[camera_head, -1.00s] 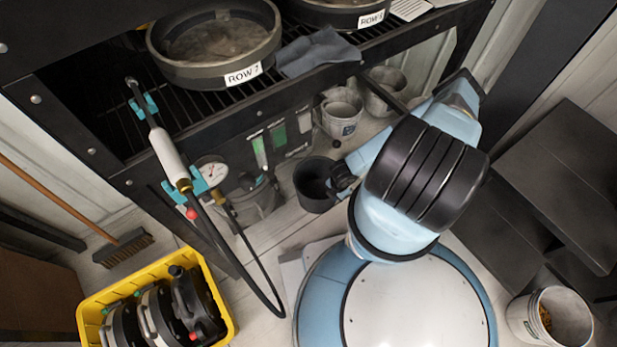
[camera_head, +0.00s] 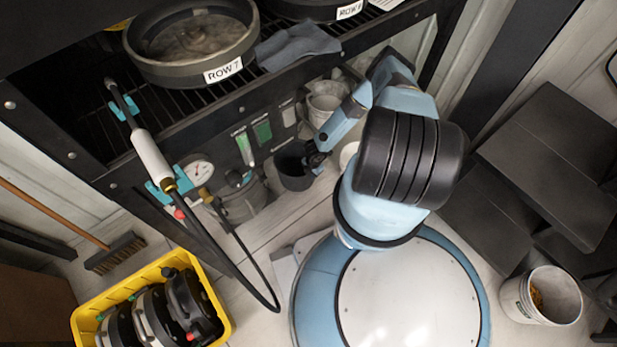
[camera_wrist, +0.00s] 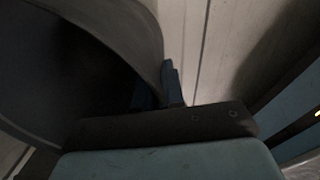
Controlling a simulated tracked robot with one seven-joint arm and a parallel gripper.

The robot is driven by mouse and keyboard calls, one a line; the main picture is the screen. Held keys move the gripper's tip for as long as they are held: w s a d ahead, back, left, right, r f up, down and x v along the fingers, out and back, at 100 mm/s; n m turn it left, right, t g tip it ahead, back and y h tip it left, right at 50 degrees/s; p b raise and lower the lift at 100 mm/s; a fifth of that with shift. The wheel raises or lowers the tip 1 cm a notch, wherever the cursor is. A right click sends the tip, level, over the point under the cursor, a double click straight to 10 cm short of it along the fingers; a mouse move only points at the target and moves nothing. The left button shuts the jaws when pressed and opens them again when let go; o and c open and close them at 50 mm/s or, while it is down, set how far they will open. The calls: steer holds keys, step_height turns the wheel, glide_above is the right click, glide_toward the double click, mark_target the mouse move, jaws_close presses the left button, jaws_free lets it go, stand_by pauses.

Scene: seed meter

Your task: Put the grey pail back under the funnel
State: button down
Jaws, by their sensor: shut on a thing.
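A dark grey pail (camera_head: 294,173) hangs in my gripper (camera_head: 314,160) in the head view, low in front of the bench's lower part. My gripper is shut on the pail's right side. The pail stands roughly upright, mouth up. In the wrist view the pail's curved wall (camera_wrist: 128,28) fills the left side, with a dark finger (camera_wrist: 172,84) against its edge. I cannot pick out the funnel in these frames. Whether the pail's bottom touches anything is unclear.
A black bench (camera_head: 180,137) carries a round pan marked ROW 7 (camera_head: 192,45) and a grey cloth (camera_head: 297,45). A gauge (camera_head: 199,170) and hose hang at its front. A pale pail (camera_head: 325,103) stands underneath. A yellow crate (camera_head: 222,300) and a grain bucket (camera_head: 541,296) stand on the floor.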

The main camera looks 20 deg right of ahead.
mark_target(311, 181)
steer(key=shift+w+f, duration=0.45)
steer(key=shift+f, duration=1.55)
steer(key=c, duration=1.2)
jaws_free()
steer(key=shift+c, duration=0.2)
steer(key=shift+s+d+r, duration=0.1)
steer(key=shift+s+r, duration=0.05)
steer(key=shift+r, duration=1.75)
steer(key=shift+s+d+r, duration=0.1)
steer(key=shift+r, duration=1.75)
